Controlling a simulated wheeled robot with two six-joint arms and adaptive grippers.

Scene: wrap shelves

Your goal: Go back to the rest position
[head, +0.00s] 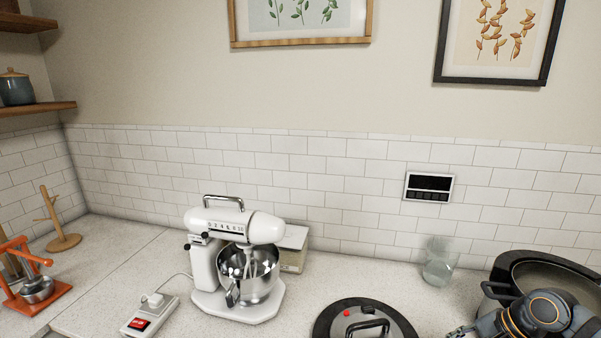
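My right arm comes in at the bottom right corner, in front of a large dark-rimmed pot (505,272). What seems to be part of my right gripper (462,331) shows at the bottom edge, cut off by the frame. Its fingers are not clear enough to tell whether they are open or shut, or whether they hold anything. My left gripper and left arm are not in view.
A round lid (328,318) with a handle lies left of my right arm. A glass (440,262) stands behind. A white stand mixer (205,268), a power strip (150,312) and an orange press (55,298) stand further left on the counter (110,262).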

